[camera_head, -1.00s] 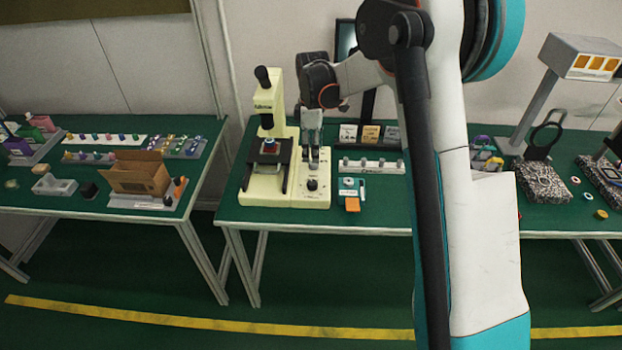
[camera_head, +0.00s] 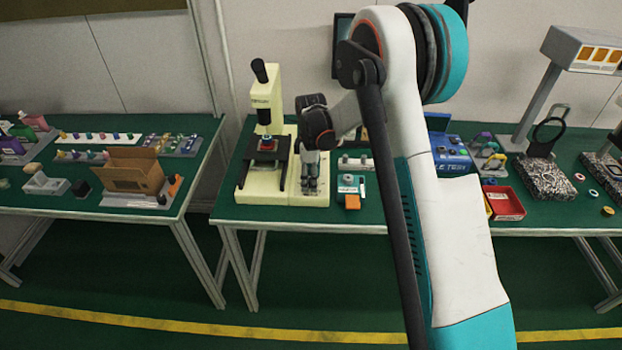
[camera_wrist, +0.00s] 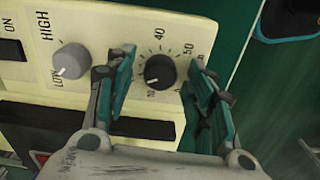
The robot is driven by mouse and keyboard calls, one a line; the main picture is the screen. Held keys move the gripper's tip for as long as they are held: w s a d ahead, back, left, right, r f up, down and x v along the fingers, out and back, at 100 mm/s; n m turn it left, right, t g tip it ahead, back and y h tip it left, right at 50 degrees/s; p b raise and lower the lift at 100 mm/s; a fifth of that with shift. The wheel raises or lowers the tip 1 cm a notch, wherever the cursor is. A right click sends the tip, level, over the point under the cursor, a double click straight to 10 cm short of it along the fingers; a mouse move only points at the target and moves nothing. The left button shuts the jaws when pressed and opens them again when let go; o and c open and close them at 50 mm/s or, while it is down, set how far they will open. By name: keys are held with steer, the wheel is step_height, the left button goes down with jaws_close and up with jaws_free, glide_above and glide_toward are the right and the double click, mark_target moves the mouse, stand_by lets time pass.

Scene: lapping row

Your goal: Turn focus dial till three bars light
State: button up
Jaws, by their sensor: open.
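A cream microscope (camera_head: 262,100) stands on the green bench, with a cream control box beside it. In the wrist view, the box's panel (camera_wrist: 105,22) carries a small black dial (camera_wrist: 159,71) with a white pointer mark and a printed number scale around it. My gripper (camera_wrist: 160,78) is open, with one finger on each side of this dial and gaps visible between. In the head view my gripper (camera_head: 309,187) is low over the box and hides the dial. No focus label or lit bars can be made out.
A grey HIGH/LOW knob (camera_wrist: 70,60) and an ON switch (camera_wrist: 11,50) sit left of the dial. A small teal device with an orange part (camera_head: 352,201) lies right of the box. A red tray (camera_head: 505,203) is farther right. A cardboard box (camera_head: 134,174) stands on the left bench.

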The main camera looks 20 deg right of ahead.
steer(key=shift+c, duration=0.5)
steer(key=c, duration=1)
steer(key=shift+o, duration=0.2)
steer(key=m, duration=0.5)
steer(key=shift+m, duration=2.8)
steer(key=o, duration=1.1)
steer(key=shift+c, duration=0.2)
